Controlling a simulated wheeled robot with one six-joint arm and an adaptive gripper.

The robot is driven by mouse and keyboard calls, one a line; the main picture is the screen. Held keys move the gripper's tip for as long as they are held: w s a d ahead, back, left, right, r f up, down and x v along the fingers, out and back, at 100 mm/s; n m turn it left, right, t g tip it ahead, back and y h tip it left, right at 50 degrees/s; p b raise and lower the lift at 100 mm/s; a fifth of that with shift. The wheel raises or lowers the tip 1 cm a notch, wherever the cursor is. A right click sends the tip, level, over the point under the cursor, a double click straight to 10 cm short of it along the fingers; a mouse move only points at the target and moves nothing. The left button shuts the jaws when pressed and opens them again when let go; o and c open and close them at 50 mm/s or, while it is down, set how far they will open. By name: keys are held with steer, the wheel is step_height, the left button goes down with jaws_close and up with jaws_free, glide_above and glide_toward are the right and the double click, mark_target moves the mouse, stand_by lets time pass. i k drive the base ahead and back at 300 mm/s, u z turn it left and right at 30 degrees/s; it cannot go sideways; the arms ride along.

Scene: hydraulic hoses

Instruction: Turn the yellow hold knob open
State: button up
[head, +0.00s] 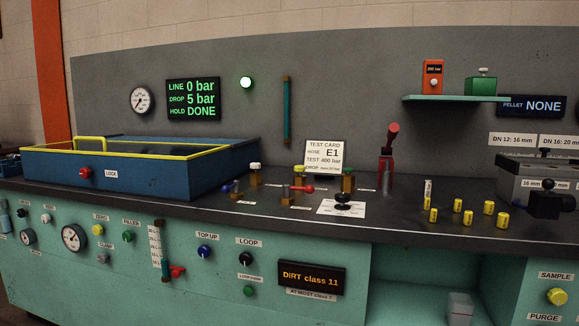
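No label reading "hold" is legible on any knob, so I cannot tell for certain which is the hold knob. A small valve with a yellow top (299,169) stands on the bench in front of the test card. A yellow round knob (97,230) sits on the left of the front panel under a small label. Another yellow knob (557,296) is at the lower right between the SAMPLE and PURGE labels. The display (193,99) reads line 0 bar, drop 5 bar, hold DONE. My gripper is not in view.
A blue tank with a yellow rim (60,168) fills the left of the bench. A red lever (387,165), a black knob on a white plate (343,199) and several yellow pieces (468,217) stand on the bench. A shelf (455,99) juts from the back wall.

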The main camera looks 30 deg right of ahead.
mark_target(299, 169)
steer(key=u, duration=1.25)
steer(key=i, duration=1.15)
steer(key=z, duration=1.5)
